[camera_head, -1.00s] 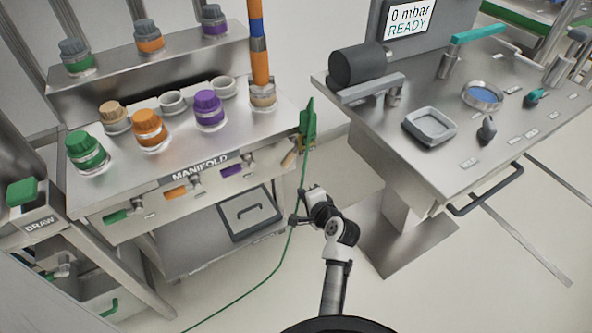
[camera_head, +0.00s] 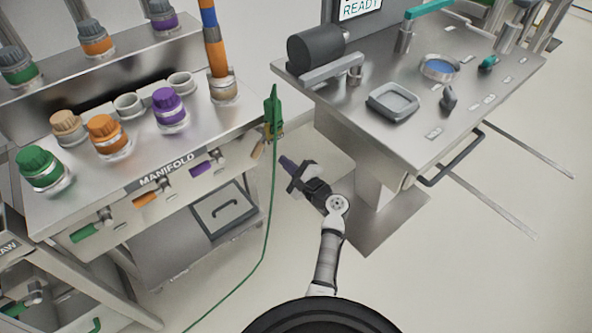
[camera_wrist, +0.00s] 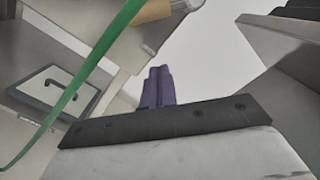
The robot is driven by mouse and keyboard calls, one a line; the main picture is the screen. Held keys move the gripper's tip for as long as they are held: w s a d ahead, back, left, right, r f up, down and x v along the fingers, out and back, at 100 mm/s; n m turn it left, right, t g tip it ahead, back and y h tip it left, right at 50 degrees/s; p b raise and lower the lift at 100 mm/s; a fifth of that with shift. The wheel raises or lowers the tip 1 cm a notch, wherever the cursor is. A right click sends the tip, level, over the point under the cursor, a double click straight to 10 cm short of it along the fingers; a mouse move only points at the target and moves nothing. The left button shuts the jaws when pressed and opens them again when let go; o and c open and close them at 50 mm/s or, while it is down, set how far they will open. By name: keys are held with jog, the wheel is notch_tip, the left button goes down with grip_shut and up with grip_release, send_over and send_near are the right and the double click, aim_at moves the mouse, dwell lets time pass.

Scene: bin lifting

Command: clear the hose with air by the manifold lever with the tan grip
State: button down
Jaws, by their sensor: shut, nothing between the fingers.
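The manifold (camera_head: 168,172) stands at the left, with green, orange, purple and tan grips along its front face. The tan grip (camera_head: 258,149) is at the right end, partly behind the green cable and its plug (camera_head: 273,113). It also shows at the top of the wrist view (camera_wrist: 153,10). The orange and blue hose (camera_head: 215,45) rises from the rightmost port on the manifold top. My gripper (camera_head: 284,162) has purple fingers and is shut and empty, just right of and below the tan grip in the picture, apart from it. The fingers also show in the wrist view (camera_wrist: 158,72).
The green cable (camera_head: 268,220) hangs to the floor between manifold and gripper; it crosses the wrist view's left side (camera_wrist: 85,75). A steel bench (camera_head: 400,130) with a dark handle (camera_head: 452,160) stands at the right. Capped jars (camera_head: 42,168) line the manifold top. Floor between is clear.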

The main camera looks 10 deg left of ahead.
aim_at(261, 144)
jog(key=a, duration=0.1)
jog(key=a+r+p, duration=0.1)
jog(key=a, duration=0.1)
jog(key=a+r+p, duration=0.1)
jog(key=shift+s+a+r, duration=0.25)
jog(key=shift+a, duration=0.05)
dwell(0.4)
